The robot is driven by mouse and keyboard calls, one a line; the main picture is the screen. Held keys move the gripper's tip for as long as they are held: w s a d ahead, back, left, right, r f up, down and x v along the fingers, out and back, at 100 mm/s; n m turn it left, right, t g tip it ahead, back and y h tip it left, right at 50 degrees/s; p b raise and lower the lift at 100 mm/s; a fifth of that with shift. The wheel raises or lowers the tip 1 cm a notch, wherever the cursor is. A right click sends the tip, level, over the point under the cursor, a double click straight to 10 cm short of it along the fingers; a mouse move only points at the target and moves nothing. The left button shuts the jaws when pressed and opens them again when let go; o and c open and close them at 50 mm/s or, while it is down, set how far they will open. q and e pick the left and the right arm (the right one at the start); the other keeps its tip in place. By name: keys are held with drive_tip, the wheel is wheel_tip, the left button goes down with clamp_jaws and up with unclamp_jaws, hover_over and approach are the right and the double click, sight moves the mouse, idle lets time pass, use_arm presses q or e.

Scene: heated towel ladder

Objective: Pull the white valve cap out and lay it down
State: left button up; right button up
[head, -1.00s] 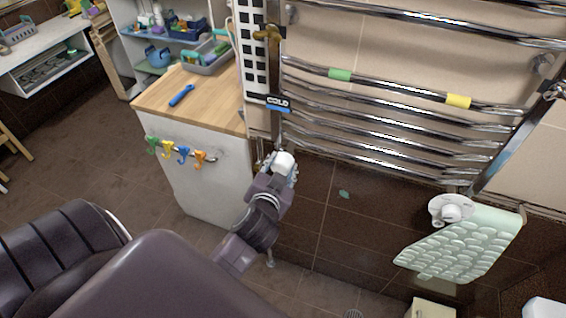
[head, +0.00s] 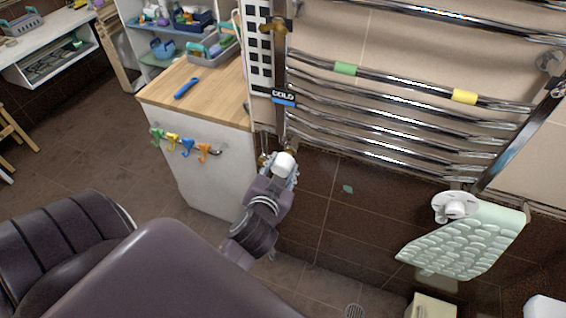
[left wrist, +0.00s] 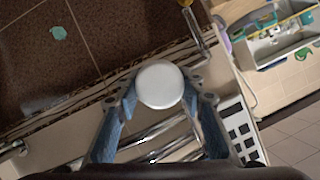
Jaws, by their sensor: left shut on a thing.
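The white valve cap (head: 285,162) is held at the tip of my left gripper (head: 284,172), just below the left leg of the chrome towel ladder (head: 400,128). In the left wrist view the round white cap (left wrist: 160,84) sits between the two blue-grey fingers of my left gripper (left wrist: 160,98), which are shut on it. A chrome pipe with a brass end (left wrist: 187,3) shows beside the cap, and the cap looks apart from it. The cap's underside is hidden. My right gripper is not in view.
A wooden-topped cabinet (head: 215,95) stands left of the ladder, with a blue tool (head: 186,88) and a grey caddy (head: 213,52) on it. Coloured hooks (head: 187,148) are on its front. A mint mat (head: 465,245) hangs at right. Much of the cabinet top is clear.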

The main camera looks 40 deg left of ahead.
sight(278, 166)
use_arm(q)
drive_tip(key=shift+s+d+r+p, duration=0.15)
drive_tip(key=shift+s+r+p, duration=0.4)
drive_tip(key=shift+s, duration=0.05)
drive_tip(key=shift+s+d+r+p, duration=0.2)
drive_tip(key=shift+s+r+p, duration=0.25)
drive_tip(key=shift+s, duration=0.25)
drive_tip(key=shift+s+d+r+p, duration=0.15)
drive_tip(key=shift+s+r+p, duration=0.15)
drive_tip(key=shift+s+r, duration=0.3)
drive_tip(key=shift+f, duration=0.1)
